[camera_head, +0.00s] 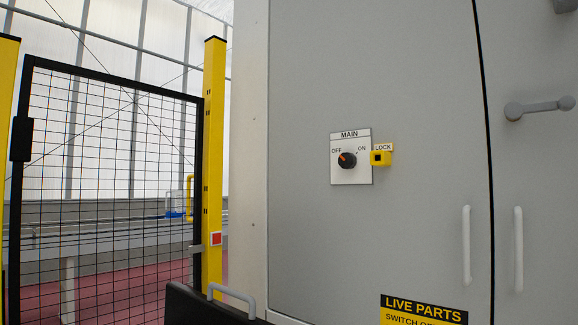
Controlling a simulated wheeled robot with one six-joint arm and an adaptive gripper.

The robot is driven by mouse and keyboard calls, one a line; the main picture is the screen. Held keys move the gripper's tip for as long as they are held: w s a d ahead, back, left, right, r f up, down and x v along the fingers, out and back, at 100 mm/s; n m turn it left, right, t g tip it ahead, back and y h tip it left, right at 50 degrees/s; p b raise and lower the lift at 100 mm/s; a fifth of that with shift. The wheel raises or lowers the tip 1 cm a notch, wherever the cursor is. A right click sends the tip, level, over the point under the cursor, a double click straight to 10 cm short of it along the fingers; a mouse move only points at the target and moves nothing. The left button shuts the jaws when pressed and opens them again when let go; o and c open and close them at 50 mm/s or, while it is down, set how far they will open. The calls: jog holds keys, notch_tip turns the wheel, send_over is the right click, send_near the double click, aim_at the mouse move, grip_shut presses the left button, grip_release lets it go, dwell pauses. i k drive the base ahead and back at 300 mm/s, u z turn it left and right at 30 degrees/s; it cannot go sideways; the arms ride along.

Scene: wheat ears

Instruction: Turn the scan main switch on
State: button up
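The main switch (347,160) is a black rotary knob with an orange pointer mark. It sits on a white plate (352,178) labelled MAIN, with OFF at upper left and ON at upper right. The orange mark points up and left, toward OFF. A yellow block labelled LOCK (382,157) with a dark square in its face is fixed just right of the plate. The plate is on the grey cabinet door (410,80). My gripper is not in view.
White vertical handles (467,246) stand at the door seam, and a grey lever (540,107) is at upper right. A LIVE PARTS sign (424,309) is below. A black mesh gate (105,180) and yellow post (213,170) stand left. The door face around the switch is clear.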

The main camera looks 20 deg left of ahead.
aim_at(347, 160)
jog(key=u, duration=0.95)
jog(key=i, duration=1.3)
jog(key=u, duration=0.8)
